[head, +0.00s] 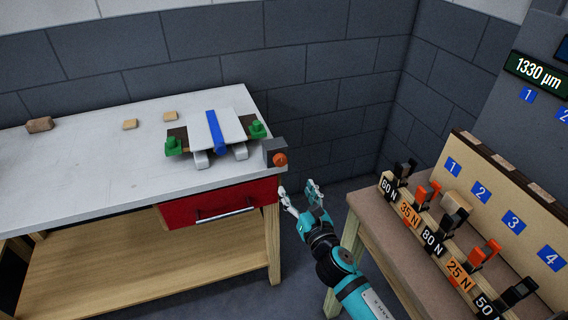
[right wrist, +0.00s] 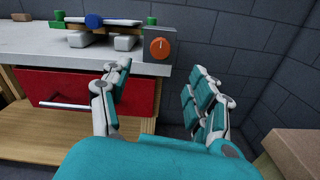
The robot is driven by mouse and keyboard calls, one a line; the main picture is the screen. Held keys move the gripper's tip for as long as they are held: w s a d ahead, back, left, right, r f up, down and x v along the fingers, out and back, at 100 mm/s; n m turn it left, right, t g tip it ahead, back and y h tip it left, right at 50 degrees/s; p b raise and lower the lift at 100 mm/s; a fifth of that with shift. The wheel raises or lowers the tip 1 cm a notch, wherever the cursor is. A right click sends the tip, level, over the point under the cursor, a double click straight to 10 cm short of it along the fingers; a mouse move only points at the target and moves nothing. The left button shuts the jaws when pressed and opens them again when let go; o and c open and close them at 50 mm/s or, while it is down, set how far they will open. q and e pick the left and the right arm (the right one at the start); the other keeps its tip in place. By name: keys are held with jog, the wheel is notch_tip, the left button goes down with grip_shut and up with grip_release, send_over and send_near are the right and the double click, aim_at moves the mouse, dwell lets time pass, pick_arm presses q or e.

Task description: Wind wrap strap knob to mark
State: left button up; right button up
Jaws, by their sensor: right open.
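The orange knob (head: 280,159) sits on the front of a grey box (head: 270,148) at the right end of the white workbench. In the right wrist view the knob (right wrist: 160,48) shows a small pointer mark on its face. A blue strap (head: 214,133) lies across a pale panel (head: 234,128) beside the box. My right gripper (head: 302,196) is open and empty, in front of and below the knob, apart from it. In the right wrist view its fingers (right wrist: 158,85) are spread, with the knob beyond and above the gap. My left gripper is not in view.
Green clamps (head: 173,147) stand at the panel's sides. A red drawer (head: 220,203) is under the bench top. A brown table (head: 390,222) with labelled clamps stands at right. Small wooden blocks (head: 40,125) lie on the bench. A gap separates bench and table.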

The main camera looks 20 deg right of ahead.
aim_at(282, 162)
jog(key=w+b, duration=0.1)
jog(key=w, duration=0.4)
jog(key=w+b, duration=0.1)
jog(key=w, duration=0.4)
jog(key=shift+w+a+f, duration=0.1)
jog(key=shift+a+f, duration=0.05)
jog(key=shift+w, duration=0.75)
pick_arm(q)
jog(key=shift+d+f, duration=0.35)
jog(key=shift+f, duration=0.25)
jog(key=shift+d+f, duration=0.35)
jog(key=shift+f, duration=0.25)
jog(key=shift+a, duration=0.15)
pick_arm(e)
jog(key=shift+c, duration=0.3)
jog(key=c, duration=1.1)
